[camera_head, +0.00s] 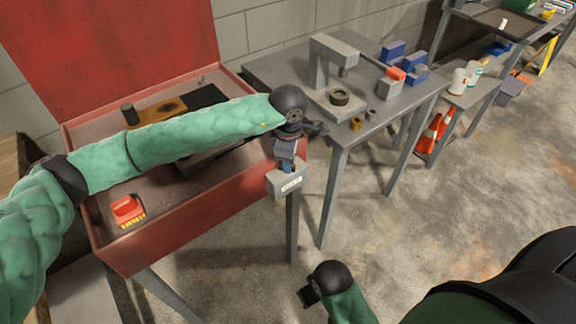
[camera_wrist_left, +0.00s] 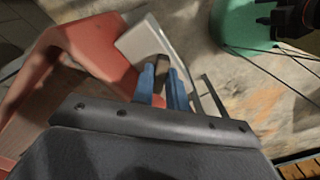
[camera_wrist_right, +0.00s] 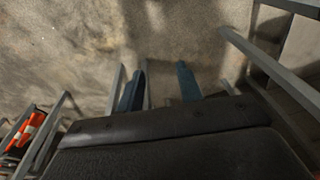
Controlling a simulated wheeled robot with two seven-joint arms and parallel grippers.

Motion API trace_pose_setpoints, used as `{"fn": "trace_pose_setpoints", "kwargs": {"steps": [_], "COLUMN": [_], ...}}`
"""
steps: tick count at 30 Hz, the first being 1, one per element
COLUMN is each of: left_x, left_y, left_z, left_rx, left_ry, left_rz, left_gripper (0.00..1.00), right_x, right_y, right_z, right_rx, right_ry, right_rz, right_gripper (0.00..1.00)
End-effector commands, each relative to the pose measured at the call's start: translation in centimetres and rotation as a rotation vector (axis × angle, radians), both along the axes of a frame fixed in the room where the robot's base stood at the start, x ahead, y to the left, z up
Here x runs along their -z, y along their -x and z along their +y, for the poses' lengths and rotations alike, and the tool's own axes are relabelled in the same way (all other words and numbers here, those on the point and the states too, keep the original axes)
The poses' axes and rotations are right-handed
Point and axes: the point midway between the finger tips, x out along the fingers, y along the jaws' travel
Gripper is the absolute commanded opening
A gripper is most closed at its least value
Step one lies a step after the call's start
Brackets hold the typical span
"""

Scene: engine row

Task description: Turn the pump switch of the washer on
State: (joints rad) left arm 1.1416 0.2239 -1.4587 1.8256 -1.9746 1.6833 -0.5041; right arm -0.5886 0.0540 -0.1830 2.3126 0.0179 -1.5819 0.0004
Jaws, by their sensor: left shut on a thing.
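The washer (camera_head: 190,226) is a red open tub on legs, its red lid raised at the back. A grey switch box (camera_head: 288,181) with a small white label sits on its front right corner. My left gripper (camera_head: 287,165) reaches down to the top of this box. In the left wrist view its blue fingers (camera_wrist_left: 162,88) are closed on a small dark switch lever (camera_wrist_left: 162,64) at the pale box (camera_wrist_left: 140,40). The lever is mostly hidden by the fingers. My right gripper (camera_wrist_right: 160,85) is open and empty above the floor, away from the washer.
Inside the washer lie a red brush (camera_head: 127,210) with yellow bristles and a brown part (camera_head: 163,109). A grey table (camera_head: 388,105) with a stand and blue and red blocks is to the right. The concrete floor in front is clear.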

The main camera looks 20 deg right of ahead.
Motion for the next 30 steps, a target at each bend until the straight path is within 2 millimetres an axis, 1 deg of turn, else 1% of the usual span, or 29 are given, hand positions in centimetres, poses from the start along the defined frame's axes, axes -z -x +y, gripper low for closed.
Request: {"fn": "trace_pose_setpoints", "kwargs": {"steps": [3,10,20,30], "left_x": [0.2,0.1,0.1,0.3], "left_y": [0.0,0.0,-0.1,-0.1], "left_z": [0.0,0.0,0.0,0.0], "left_rx": [-0.027,-0.075,-0.145,-0.259], "left_ry": [0.000,0.001,0.001,0.000], "left_rz": [0.000,0.000,-0.002,-0.001], "left_gripper": [0.00,0.00,0.00,0.00], "right_x": [-2.0,-5.5,-3.5,-0.3], "right_y": [0.5,1.6,0.8,-0.4], "right_z": [-0.1,-0.3,1.1,3.7], "right_rx": [0.001,0.002,-0.016,-0.042], "right_ry": [-0.004,-0.008,-0.041,-0.099], "right_rz": [-0.004,-0.005,-0.047,-0.114], "right_gripper": [0.36,0.36,0.36,0.36]}}
